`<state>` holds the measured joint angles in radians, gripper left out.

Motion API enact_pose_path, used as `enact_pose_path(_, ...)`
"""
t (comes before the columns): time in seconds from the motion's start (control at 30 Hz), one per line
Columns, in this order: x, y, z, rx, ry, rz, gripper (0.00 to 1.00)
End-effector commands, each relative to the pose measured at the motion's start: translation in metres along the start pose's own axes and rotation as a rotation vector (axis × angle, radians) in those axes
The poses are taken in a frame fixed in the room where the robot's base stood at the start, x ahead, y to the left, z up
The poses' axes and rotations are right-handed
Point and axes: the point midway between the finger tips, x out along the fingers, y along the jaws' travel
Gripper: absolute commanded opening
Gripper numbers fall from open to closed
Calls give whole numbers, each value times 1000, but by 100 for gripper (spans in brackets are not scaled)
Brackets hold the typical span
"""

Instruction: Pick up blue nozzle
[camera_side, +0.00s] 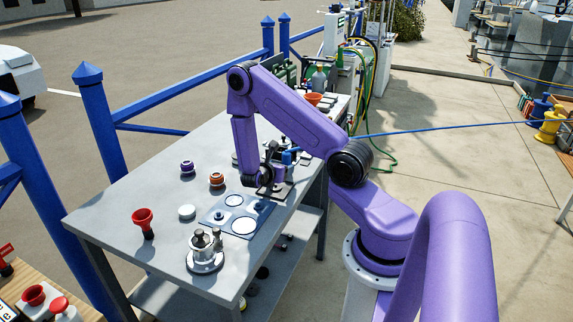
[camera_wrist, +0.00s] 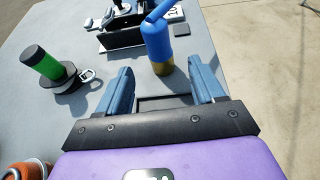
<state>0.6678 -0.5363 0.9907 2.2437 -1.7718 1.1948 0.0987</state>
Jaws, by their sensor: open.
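The blue nozzle (camera_wrist: 157,42) stands on the grey table in the wrist view, with a blue body, a slanted blue top and a brass-coloured base. In the side view the blue nozzle (camera_side: 288,157) shows small beside my gripper and is partly hidden. My gripper (camera_wrist: 160,80) is open, its two blue-grey fingers on either side of the nozzle's lower end in the picture. I cannot tell whether the nozzle is between the fingers or just beyond them. In the side view my gripper (camera_side: 268,190) is low over the table's right part.
A green-and-black item (camera_wrist: 45,65) stands left of the nozzle, and a black holder (camera_wrist: 122,35) lies behind it. The table (camera_side: 130,185) also carries a red funnel (camera_side: 143,220), a metal fitting (camera_side: 205,252), a purple cap (camera_side: 187,167) and a blue-grey plate (camera_side: 215,216).

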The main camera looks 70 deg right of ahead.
Motion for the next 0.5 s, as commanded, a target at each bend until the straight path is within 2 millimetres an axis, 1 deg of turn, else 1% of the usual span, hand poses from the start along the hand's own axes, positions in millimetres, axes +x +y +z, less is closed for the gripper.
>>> enact_pose_path(0.03, 10, -1, 0, 1, 0, -4, 68)
enact_pose_path(0.1, 20, -1, 0, 1, -1, -4, 68)
enact_pose_path(0.2, 30, -1, 0, -1, 0, -2, 68)
enact_pose_path(0.37, 38, 0, 0, 0, -1, 0, 68)
enact_pose_path(0.5, 54, -2, 0, 2, 0, -4, 68)
